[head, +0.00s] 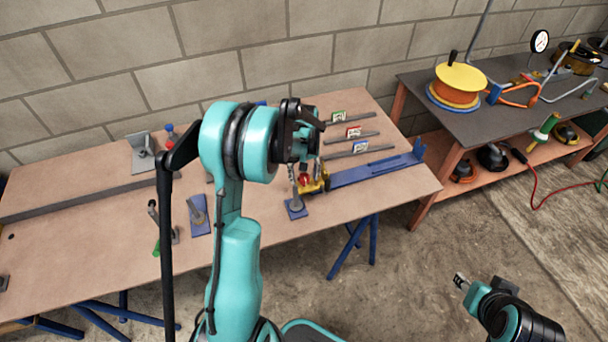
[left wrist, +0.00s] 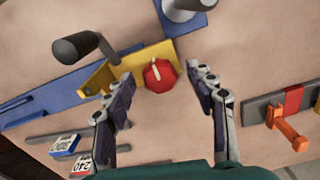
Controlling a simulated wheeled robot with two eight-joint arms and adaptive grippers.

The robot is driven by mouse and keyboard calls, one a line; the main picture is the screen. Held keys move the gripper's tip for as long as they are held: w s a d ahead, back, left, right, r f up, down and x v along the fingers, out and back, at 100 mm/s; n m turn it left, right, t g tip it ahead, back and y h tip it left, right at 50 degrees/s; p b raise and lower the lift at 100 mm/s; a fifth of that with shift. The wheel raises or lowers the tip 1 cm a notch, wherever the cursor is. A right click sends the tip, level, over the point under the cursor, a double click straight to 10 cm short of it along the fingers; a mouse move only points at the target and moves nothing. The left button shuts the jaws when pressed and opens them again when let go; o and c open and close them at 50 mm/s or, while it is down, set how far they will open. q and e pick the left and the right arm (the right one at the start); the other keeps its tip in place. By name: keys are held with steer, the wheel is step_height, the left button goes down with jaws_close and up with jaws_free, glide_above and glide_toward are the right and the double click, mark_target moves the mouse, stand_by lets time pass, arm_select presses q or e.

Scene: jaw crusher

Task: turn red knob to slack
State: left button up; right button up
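The red knob (left wrist: 160,76) has a pale pointer line that runs toward its upper left edge in the left wrist view. It sits at the end of a yellow bracket (left wrist: 148,62). In the head view the knob (head: 305,180) shows small, just below my left gripper (head: 300,152). In the left wrist view my left gripper (left wrist: 160,73) is open, with one finger on each side of the knob and visible gaps. Contact is not seen. My right gripper (head: 460,283) is low at the right, away from the bench; its finger opening is too small to tell.
A dark-knobbed crank handle (left wrist: 75,47) stands close to the yellow bracket. A blue rail (head: 375,169) and several bars with coloured number tags (head: 353,132) lie nearby. An orange clamp handle (left wrist: 287,128) is at the right in the wrist view. A second bench (head: 420,95) holds a yellow-orange reel.

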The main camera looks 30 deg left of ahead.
mark_target(304, 177)
arm_select(q)
step_height(304, 177, up, 12)
stand_by(0.6)
stand_by(0.5)
